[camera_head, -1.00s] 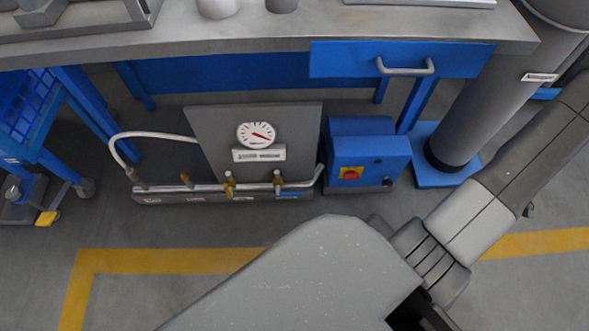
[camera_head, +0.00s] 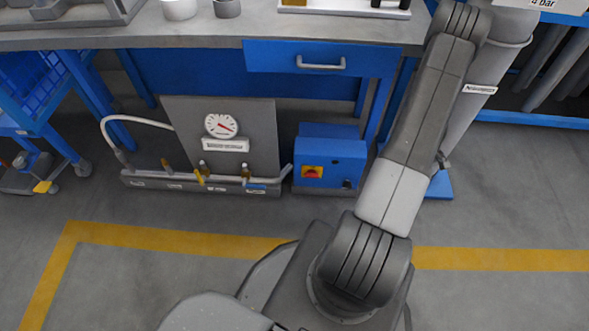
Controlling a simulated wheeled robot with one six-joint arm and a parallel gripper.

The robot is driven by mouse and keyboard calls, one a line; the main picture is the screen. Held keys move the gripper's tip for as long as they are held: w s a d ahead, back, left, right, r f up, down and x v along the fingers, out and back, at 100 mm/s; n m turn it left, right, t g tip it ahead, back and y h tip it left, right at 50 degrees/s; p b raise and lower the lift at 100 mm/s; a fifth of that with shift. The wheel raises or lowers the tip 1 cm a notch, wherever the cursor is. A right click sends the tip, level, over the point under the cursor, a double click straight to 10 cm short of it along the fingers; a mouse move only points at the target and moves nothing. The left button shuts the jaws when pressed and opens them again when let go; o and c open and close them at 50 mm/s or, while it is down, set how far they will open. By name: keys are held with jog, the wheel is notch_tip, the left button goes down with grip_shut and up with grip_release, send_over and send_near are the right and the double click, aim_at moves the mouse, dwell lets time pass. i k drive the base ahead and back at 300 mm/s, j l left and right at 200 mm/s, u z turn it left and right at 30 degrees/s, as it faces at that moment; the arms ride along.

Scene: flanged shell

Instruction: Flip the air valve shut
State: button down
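A grey air panel (camera_head: 262,125) stands on the floor under the workbench, with a round white gauge (camera_head: 221,125) and a label plate on it. A pipe manifold (camera_head: 225,185) runs along its foot and carries several small valves with yellow-brown parts. One valve (camera_head: 201,176) has a yellow lever that points down. Another valve (camera_head: 246,174) is to its right, and one more (camera_head: 167,167) is to its left. The label texts are too small to read, so I cannot tell which is the air valve. My arm shows at the right and bottom; my gripper is out of view.
A blue box (camera_head: 346,160) with a red knob on a yellow plate stands right of the panel. The workbench (camera_head: 200,30) with a blue drawer (camera_head: 270,58) overhangs the panel. A blue cart (camera_head: 40,130) is at the left. The floor in front is clear, with yellow lines (camera_head: 150,236).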

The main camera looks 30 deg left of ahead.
aim_at(201, 179)
jog(key=l+u, duration=0.15)
jog(key=u, duration=0.25)
jog(key=k+l+u, duration=0.1)
jog(key=u, duration=0.3)
jog(key=l+u, duration=0.15)
jog(key=u, duration=0.25)
jog(key=i+j+u, duration=0.25)
jog(key=j+u, duration=0.2)
jog(key=i+j+u, duration=0.25)
jog(key=u, duration=0.2)
jog(key=i+j+u, duration=0.3)
jog(key=u, duration=0.15)
